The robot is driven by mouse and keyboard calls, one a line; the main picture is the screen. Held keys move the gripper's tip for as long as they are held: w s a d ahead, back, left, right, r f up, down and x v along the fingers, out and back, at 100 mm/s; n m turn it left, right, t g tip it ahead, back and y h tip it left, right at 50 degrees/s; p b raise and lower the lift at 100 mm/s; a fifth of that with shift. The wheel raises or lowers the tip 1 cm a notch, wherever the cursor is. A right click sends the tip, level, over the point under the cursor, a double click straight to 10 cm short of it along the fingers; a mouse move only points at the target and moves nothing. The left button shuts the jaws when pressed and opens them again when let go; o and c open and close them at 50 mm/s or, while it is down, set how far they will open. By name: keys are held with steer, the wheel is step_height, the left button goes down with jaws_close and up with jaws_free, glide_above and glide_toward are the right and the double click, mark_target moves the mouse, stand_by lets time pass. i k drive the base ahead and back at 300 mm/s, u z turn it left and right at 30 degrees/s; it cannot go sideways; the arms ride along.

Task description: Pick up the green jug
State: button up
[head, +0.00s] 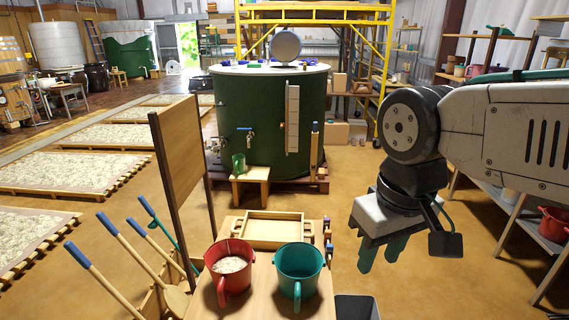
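A small green jug (238,163) stands upright on a low wooden stool (263,174) in front of the big green tank. A larger teal-green jug (299,272) with a handle at its front stands on the near wooden table (262,303), beside a red jug (229,270) with pale contents. My gripper (382,254) hangs at the right, fingers pointing down, to the right of the table and apart from every jug. Its two teal fingers are spread with a gap between them, and nothing shows between them.
A wooden tray (263,231) lies behind the two near jugs. A wooden upright board (177,155) and blue-tipped tools (115,250) stand at the left. The green tank (250,110) stands behind. Shelves (535,235) line the right side. Open floor lies between tank and shelves.

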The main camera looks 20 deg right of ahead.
mark_target(239, 166)
steer(key=u, duration=1.7)
steer(key=i, duration=4.85)
steer(key=z, duration=2.2)
steer(key=i, duration=0.7)
steer(key=z, duration=0.05)
